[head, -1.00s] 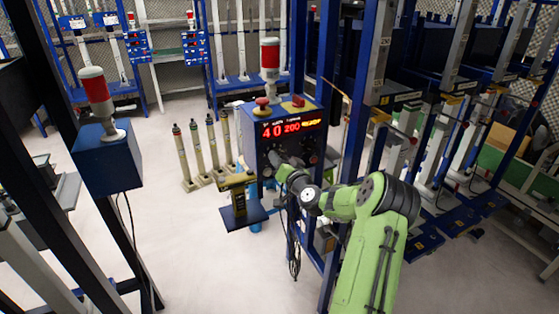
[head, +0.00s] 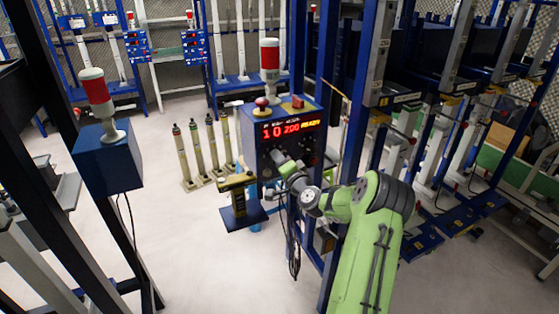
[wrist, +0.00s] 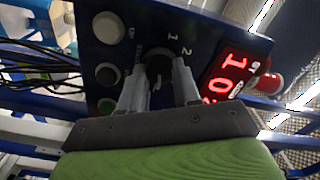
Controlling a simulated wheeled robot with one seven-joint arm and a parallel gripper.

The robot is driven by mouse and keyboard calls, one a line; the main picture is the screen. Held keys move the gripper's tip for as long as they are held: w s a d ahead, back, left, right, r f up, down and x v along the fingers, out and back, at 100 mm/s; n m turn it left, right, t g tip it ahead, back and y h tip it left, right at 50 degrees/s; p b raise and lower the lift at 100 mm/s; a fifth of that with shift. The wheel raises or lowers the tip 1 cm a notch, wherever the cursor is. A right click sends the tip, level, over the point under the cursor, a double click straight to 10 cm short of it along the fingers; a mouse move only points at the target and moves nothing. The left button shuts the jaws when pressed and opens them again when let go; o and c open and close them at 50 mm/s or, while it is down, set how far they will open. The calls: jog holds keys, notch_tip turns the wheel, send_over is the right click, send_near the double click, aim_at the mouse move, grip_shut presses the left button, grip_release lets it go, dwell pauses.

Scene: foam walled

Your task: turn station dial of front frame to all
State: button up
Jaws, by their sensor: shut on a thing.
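The front frame's control box (head: 255,125) is blue with a dark panel and a lit red display (head: 288,129) that appears to read 10 200 in the head view. In the wrist view the station dial (wrist: 157,60) is a black round knob on the panel, with the marks 1 and 2 beside it; an "all" mark cannot be made out. My gripper (wrist: 158,88) is shut on the dial, one pale finger on either side of it. In the head view my gripper (head: 278,160) reaches the panel's lower left and hides the dial.
A red mushroom button (head: 262,103) and a red-and-white lamp (head: 269,58) stand on the box.

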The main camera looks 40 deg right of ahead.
dwell(0.4)
jog(key=o, duration=1.1)
jog(key=shift+c, duration=0.2)
jog(key=b+v, duration=0.3)
jog(key=v, duration=1.2)
jog(key=shift+s+b, duration=0.35)
jog(key=shift+s, duration=0.05)
jog(key=shift+w+a, duration=0.1)
jog(key=shift+a, duration=0.1)
